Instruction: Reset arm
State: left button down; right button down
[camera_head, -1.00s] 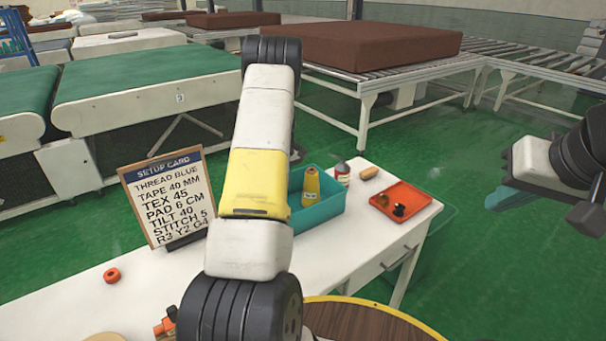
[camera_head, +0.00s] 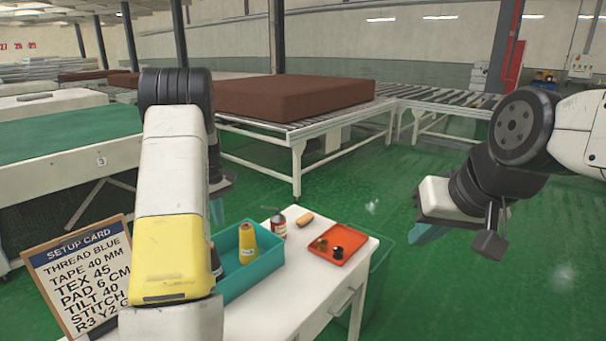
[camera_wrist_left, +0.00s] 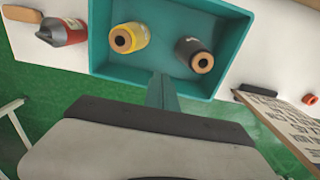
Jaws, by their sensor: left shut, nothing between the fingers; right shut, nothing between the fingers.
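My left arm (camera_head: 172,220) rises in the head view, and its gripper (camera_head: 217,210) is mostly hidden behind it, with only a teal fingertip showing. In the left wrist view the shut, empty left fingers (camera_wrist_left: 162,92) are at the near edge of the teal bin (camera_wrist_left: 240,30). My right gripper (camera_head: 430,234) hangs shut and empty over the green floor, right of the table. The teal bin (camera_head: 262,280) stands on the white table and holds a yellow thread cone (camera_head: 247,245). A dark cone (camera_wrist_left: 194,55) beside the yellow one (camera_wrist_left: 129,38) shows only in the wrist view.
The setup card (camera_head: 82,275) leans at the left. A red bottle (camera_head: 278,226), a wooden block (camera_head: 306,219) and an orange tray (camera_head: 343,260) with small dark items sit on the table (camera_head: 300,300). A brown mattress (camera_head: 295,97) lies on the roller conveyor behind. Open floor lies to the right.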

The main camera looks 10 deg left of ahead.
pick_arm(q)
jog(key=s+d+r+m+t+h, duration=0.1)
jog(key=s+d+r+m+t, duration=0.15)
jog(key=s+d+r, duration=0.5)
jog(key=s+d+r+m+t, duration=0.1)
jog(key=s+d+r+m, duration=0.3)
jog(key=r, duration=0.6)
jog(key=s+d+r+m, duration=0.1)
jog(key=s+d, duration=0.2)
jog(key=s, duration=0.3)
jog(key=s+d+r+m+t, duration=0.1)
jog(key=s+d+m, duration=0.1)
jog(key=s, duration=0.5)
jog(key=s+d+m+t+h, duration=0.1)
jog(key=s+d+m, duration=0.1)
jog(key=s+d, duration=0.2)
jog(key=s, duration=0.3)
jog(key=shift+s+r, duration=0.2)
jog(key=shift+r, duration=0.2)
jog(key=shift+d+t, duration=0.1)
jog(key=shift+t, duration=0.15)
